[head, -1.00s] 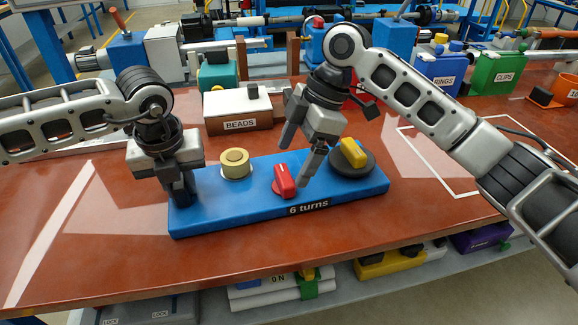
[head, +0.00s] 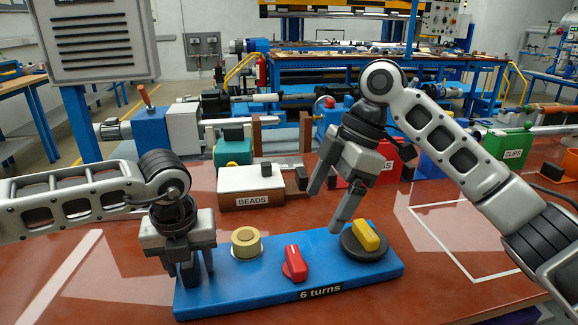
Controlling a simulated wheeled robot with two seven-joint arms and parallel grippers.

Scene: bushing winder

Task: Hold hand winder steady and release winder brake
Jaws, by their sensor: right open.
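The hand winder (head: 232,299) is a blue base marked "6 turns" on the brown table. It carries a tan spool (head: 246,243) on the left, a red lever knob (head: 293,263) in the middle and a dark disc (head: 361,251) with a yellow handle (head: 369,236) on the right. My right gripper (head: 328,208) is open and empty, above and behind the base between the red knob and the yellow handle, apart from both.
A BEADS box (head: 247,187) stands behind the winder, with a red box (head: 362,195) right of it. A green CLIPS box (head: 507,149) is at the back right. A white outlined area (head: 460,237) on the table at right is clear. A grey panel (head: 97,40) stands upper left.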

